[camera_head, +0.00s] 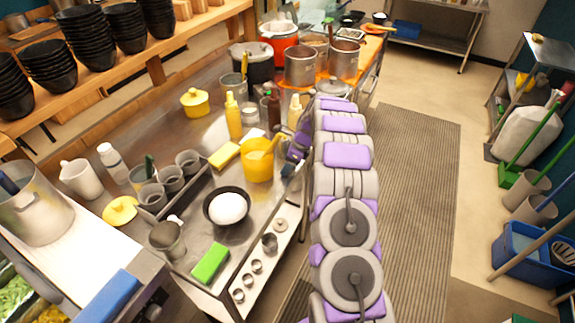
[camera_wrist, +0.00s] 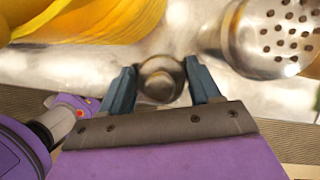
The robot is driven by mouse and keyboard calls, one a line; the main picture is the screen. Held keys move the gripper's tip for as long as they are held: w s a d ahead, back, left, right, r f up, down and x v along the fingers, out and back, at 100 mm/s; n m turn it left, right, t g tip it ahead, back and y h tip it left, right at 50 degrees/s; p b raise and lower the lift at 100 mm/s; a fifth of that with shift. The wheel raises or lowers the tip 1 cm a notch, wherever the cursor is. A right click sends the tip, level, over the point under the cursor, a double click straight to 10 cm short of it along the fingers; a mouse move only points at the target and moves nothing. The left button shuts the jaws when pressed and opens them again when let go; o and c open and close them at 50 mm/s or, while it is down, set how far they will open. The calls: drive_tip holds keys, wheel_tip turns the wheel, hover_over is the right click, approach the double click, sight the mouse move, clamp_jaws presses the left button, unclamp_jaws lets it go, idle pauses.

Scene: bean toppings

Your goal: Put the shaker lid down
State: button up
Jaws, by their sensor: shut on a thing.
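In the wrist view my gripper (camera_wrist: 160,82) has its two blue-grey fingers closed on a small round metal piece, the shaker lid (camera_wrist: 160,72). The lid's dome shows between the fingertips, over the shiny metal counter; whether it touches the counter I cannot tell. Right of it is a perforated metal shaker top (camera_wrist: 280,32), apart from the fingers. In the head view my gripper (camera_head: 292,168) is at the counter's right edge, just right of a yellow container (camera_head: 257,165). The lid cannot be made out there.
The yellow container also fills the upper left of the wrist view (camera_wrist: 90,18). Yellow bottles (camera_head: 234,117), a yellow sponge (camera_head: 225,155) and a black bowl's white contents (camera_head: 228,209) stand close by.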

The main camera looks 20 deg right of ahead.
drive_tip(key=o, duration=0.5)
drive_tip(key=shift+r, duration=0.1)
drive_tip(key=p+v, duration=0.3)
drive_tip(key=v, duration=0.9)
